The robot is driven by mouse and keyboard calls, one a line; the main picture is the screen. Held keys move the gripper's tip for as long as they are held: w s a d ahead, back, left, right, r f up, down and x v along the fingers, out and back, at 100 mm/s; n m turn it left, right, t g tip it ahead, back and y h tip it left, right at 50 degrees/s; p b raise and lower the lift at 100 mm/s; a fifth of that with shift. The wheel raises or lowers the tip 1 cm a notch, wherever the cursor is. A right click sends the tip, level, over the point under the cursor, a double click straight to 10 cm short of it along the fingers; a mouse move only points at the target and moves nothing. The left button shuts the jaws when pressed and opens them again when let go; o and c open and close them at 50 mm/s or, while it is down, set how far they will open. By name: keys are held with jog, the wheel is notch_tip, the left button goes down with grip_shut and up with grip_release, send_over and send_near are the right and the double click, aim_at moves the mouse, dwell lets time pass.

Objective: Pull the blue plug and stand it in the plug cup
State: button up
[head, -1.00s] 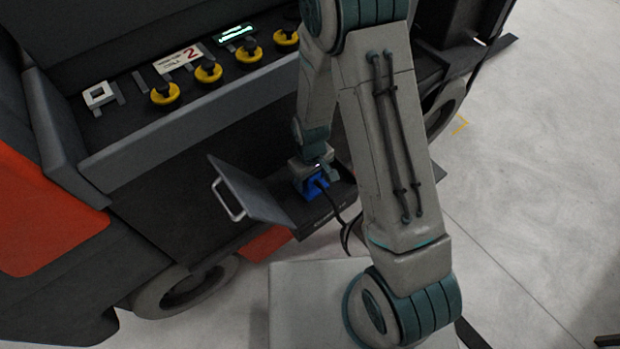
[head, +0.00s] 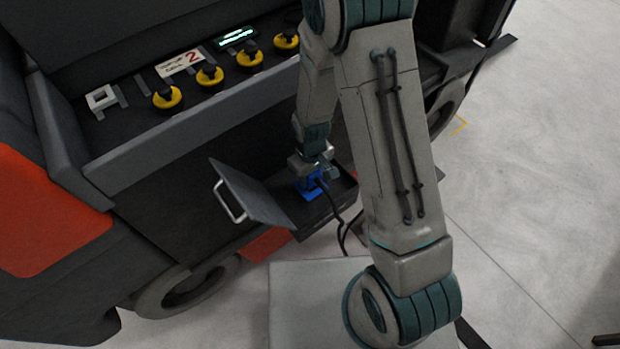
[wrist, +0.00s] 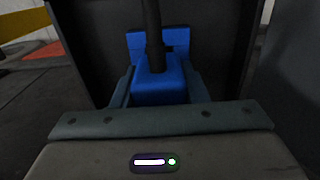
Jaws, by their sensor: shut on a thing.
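The blue plug (head: 318,181) is in the open dark compartment (head: 310,215) on the machine's side. In the wrist view the plug (wrist: 160,88) sits between the two fingers, with its black cable (wrist: 153,35) running away from it. A second blue piece (wrist: 136,40) shows just behind the plug, and a blue part (head: 306,190) also shows below it in the head view. I cannot tell whether plug and blue piece are joined. My gripper (head: 318,172) is shut on the plug. I cannot make out a plug cup.
The compartment's lid (head: 250,190), with a pale handle (head: 230,202), stands open left of my gripper. A grey flat top (head: 310,300) is in front. The cable (head: 338,225) hangs over the compartment's front edge.

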jog(key=shift+r+p, duration=1.15)
jog(key=shift+r, duration=0.9)
jog(key=shift+w, duration=0.1)
